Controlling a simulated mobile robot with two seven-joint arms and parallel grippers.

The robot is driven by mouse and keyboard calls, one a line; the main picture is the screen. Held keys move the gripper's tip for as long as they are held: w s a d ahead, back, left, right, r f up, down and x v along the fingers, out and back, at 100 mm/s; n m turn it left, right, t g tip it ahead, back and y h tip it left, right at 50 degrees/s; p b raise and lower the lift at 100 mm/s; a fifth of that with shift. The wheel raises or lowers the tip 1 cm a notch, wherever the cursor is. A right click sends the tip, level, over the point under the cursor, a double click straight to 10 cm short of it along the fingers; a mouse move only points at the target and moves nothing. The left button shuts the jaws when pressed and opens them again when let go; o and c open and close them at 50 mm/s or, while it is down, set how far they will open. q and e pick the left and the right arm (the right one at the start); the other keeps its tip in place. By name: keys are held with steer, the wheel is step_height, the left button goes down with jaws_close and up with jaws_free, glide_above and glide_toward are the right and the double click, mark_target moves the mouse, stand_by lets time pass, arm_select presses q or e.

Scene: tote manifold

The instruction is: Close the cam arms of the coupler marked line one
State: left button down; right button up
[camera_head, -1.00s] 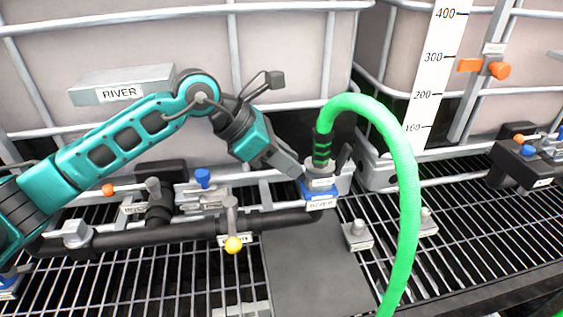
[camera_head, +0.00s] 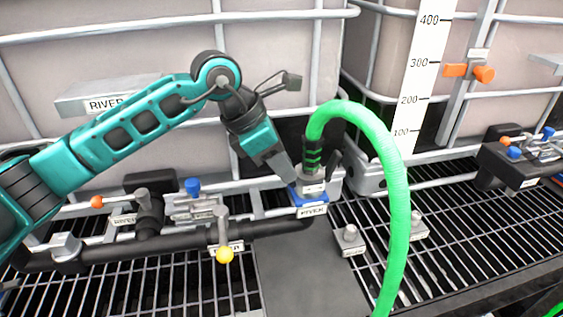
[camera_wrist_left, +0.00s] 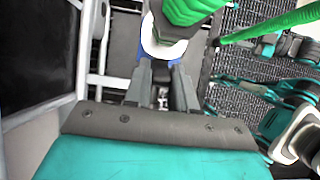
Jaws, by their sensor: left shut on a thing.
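The coupler (camera_head: 313,186) is a grey body on a blue base, with a plate that seems to read "RIVER" below it. A green hose (camera_head: 398,200) rises from its top and arches right. A dark cam arm (camera_head: 334,160) stands up on its right side. My left gripper (camera_head: 287,178) points down at the coupler's left side, its fingers steeply tilted. In the left wrist view my left gripper (camera_wrist_left: 162,80) is shut on a small grey part, apparently the left cam arm (camera_wrist_left: 162,97), mostly hidden between the fingers. My right gripper is not seen.
Grey blocks (camera_head: 350,240) stand at the right on the grating. White totes (camera_head: 150,60) stand behind.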

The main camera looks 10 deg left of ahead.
arm_select(q)
steer(key=c, duration=1)
jaws_free()
steer(key=v, duration=1.2)
steer(key=shift+r+b, duration=0.35)
steer(key=shift+b, duration=0.05)
steer(key=shift+s+a, duration=0.15)
steer(key=shift+s, duration=0.05)
